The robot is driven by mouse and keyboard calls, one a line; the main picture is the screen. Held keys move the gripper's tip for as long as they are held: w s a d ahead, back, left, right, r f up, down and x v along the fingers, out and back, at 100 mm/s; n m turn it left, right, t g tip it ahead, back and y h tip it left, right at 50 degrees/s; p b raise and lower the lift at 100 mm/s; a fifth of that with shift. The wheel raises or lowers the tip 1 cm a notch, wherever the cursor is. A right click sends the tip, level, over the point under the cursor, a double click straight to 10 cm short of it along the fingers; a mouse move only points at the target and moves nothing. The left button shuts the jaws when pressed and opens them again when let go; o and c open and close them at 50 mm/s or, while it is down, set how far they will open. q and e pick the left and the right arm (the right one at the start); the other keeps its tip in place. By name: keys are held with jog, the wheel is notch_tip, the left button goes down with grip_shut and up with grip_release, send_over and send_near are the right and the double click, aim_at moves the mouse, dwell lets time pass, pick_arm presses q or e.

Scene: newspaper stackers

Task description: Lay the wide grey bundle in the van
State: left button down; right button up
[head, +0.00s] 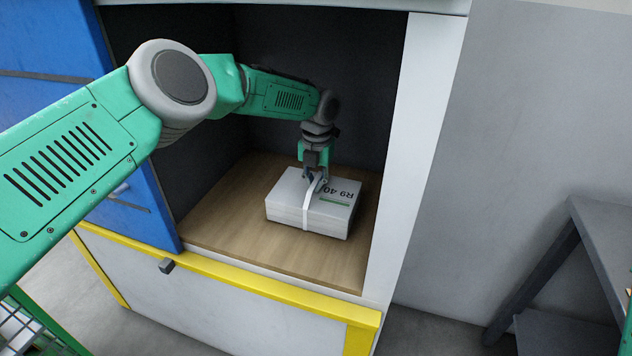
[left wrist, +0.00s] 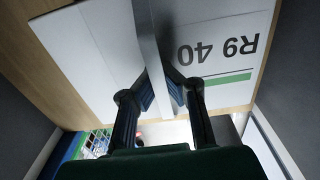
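The wide grey bundle (head: 285,195), a pale block marked "R9 40" with a light strap around it, lies flat on the van's wooden floor (head: 235,225). It looks in contact with the boards. My left gripper (head: 315,182) is above the bundle's middle, pointing down. In the left wrist view the left gripper (left wrist: 160,92) has its fingers closed on the raised strap (left wrist: 150,45), over the bundle's printed top (left wrist: 215,45). The van (head: 415,150) is open at the front, with dark inner walls. My right gripper is not in view.
A blue door panel (head: 60,45) stands at the opening's left. A yellow-edged lower panel (head: 230,278) runs below the sill. Bare wooden floor lies left of and before the bundle. A grey table (head: 600,215) stands right; a green mesh cart (head: 35,325) is lower left.

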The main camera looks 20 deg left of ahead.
pick_arm(q)
jog(key=shift+w+d+r, duration=0.1)
jog(key=shift+d+r, duration=0.05)
jog(key=shift+d, duration=0.2)
jog(key=shift+a+f, duration=0.2)
jog(key=shift+f, duration=0.05)
jog(key=c, duration=2.3)
grip_release()
jog(key=shift+d+f+b, duration=0.1)
jog(key=shift+f+b, duration=0.15)
jog(key=shift+b, duration=0.15)
